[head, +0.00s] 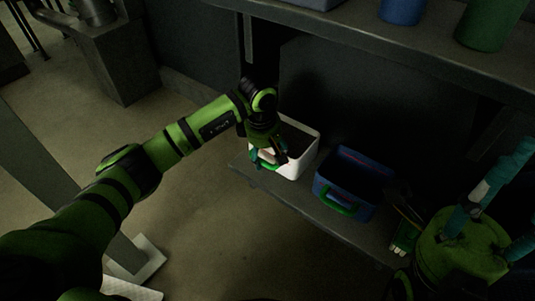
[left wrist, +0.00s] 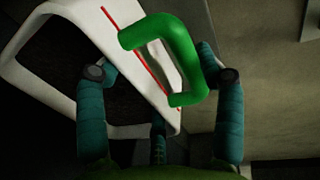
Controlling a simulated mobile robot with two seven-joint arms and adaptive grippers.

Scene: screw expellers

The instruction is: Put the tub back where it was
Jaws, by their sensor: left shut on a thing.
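A white tub (head: 300,160) with a red line and a green handle is at the left end of the lower shelf, left of a blue tub. It appears upright; I cannot tell whether it rests on the shelf or is just above it. My left gripper (head: 266,157) is at the tub's front side, shut on its green handle. In the left wrist view the handle (left wrist: 188,50) lies between the teal fingers, and the white wall (left wrist: 105,45) fills the upper left. My right gripper (head: 497,215) is at the lower right, its teal fingers spread and empty.
The blue tub (head: 345,185) with a green handle stands on the lower shelf (head: 290,197). Dark items lie to its right near my right gripper. An upper shelf (head: 400,50) overhangs, with blue and green containers. Floor is open at the left.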

